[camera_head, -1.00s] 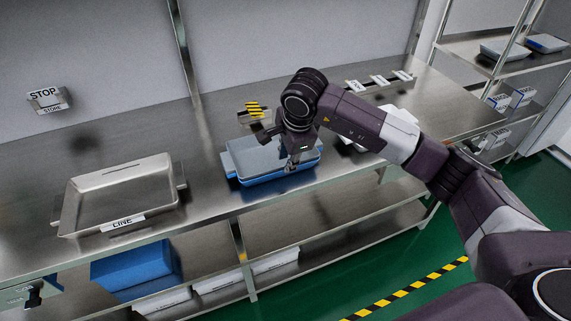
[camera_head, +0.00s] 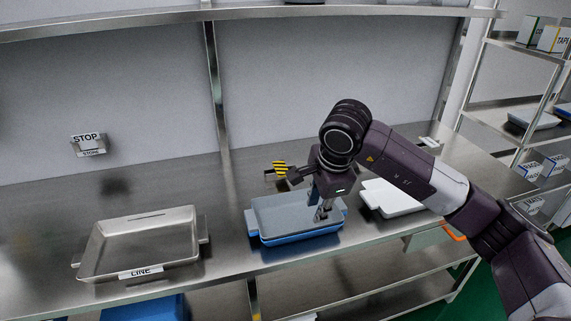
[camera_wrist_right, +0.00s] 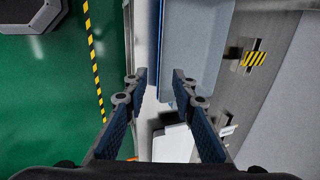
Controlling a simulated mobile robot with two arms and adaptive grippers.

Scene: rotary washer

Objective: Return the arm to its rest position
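My right arm comes in from the right of the head view. Its gripper (camera_head: 322,213) points down over the right part of a blue tray (camera_head: 265,238) on the steel bench; whether it touches the tray is hard to tell. The tray (camera_wrist_right: 195,45) shows there beyond the right finger. My left arm and gripper are not in view.
A steel tray labelled LINE (camera_head: 140,271) sits to the left on the bench (camera_head: 225,262). A white tray (camera_head: 392,197) lies right of the blue one. A yellow-black striped block (camera_head: 279,168) is behind. Shelving (camera_head: 490,118) stands at right.

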